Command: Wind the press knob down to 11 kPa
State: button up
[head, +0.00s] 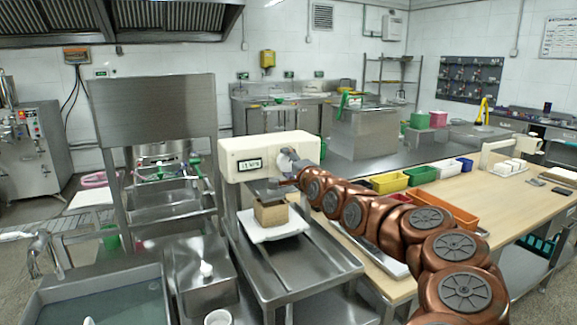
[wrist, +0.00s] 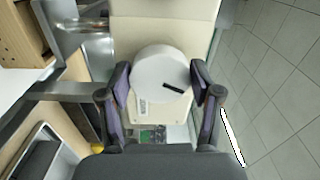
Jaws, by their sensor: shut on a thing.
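The press has a cream housing (head: 300,143) with a small dark display (head: 249,165); its digits are too small to read surely. The round white knob (wrist: 158,68) carries a black mark, which points to the lower right in the wrist view. The knob also shows small at the housing's front in the head view (head: 285,161). My gripper (wrist: 160,78) is shut on the knob, with one dark finger on each side of it. In the head view my arm reaches in from the right and hides part of the knob and gripper.
A tan block (head: 271,214) sits on a white board (head: 262,234) below the press head. A steel bench (head: 290,270) carries the press. Yellow (head: 390,183) and green (head: 421,175) bins stand on the wooden table to the right. A sink lies at the lower left.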

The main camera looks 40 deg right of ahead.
jog(key=o, duration=1.1)
jog(key=shift+o, duration=0.2)
jog(key=shift+s, duration=0.15)
jog(key=v, duration=1.1)
jog(key=shift+s+a, duration=0.2)
jog(key=shift+s, duration=0.15)
